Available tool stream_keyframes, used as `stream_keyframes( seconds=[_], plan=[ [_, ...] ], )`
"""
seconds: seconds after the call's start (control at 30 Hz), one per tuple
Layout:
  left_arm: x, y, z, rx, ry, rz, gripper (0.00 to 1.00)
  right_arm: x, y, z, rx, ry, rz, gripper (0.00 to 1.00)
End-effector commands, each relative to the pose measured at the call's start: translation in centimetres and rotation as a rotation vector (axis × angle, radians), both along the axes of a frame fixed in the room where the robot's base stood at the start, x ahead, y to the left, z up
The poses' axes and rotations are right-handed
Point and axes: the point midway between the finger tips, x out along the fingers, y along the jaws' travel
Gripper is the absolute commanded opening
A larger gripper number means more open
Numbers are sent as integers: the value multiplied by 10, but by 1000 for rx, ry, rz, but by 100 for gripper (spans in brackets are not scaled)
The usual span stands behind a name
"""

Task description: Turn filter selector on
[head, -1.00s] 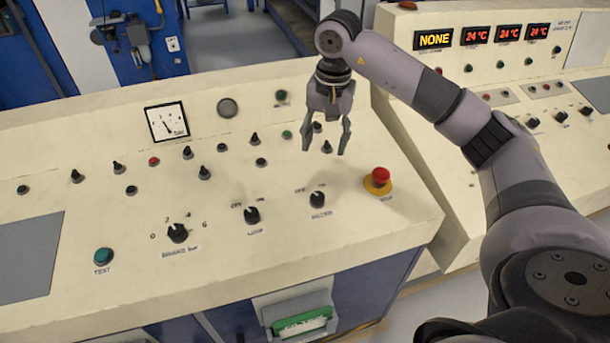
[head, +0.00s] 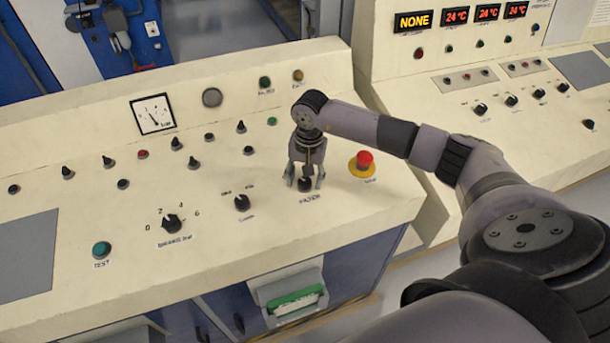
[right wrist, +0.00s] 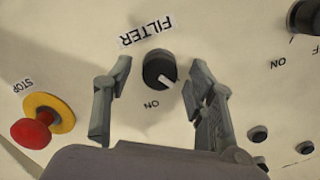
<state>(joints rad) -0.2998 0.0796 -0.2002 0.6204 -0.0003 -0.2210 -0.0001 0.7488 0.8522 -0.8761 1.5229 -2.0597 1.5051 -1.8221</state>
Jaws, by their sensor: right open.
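The filter selector (head: 306,185) is a black knob on the sloping cream panel, partly hidden by my right gripper (head: 305,180) in the head view. In the right wrist view the selector (right wrist: 158,70) shows in full, with its FILTER label above and an ON label below. Its white pointer mark faces lower right, to the side of the ON label. An OFF label is not visible. My right gripper (right wrist: 162,72) is open, with one finger on each side of the knob. A gap shows at the left finger; contact at the right finger is unclear. My left gripper is not in view.
A red stop button (head: 364,160) on a yellow base stands just right of the gripper. Another black selector (head: 242,202) and a numbered selector (head: 172,224) lie to the left. A display (head: 413,21) on the right console reads NONE.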

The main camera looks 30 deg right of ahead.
Motion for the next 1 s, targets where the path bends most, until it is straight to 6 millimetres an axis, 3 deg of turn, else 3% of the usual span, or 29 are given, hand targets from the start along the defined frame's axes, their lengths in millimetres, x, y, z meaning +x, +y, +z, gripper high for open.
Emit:
stream_keyframes(
  seconds=[0.33,1.0],
  plan=[
    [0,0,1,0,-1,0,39,0,0,-5,-1,0,0,51],
    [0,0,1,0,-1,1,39,0,0,-4,-1,1,0,6]
  ],
)
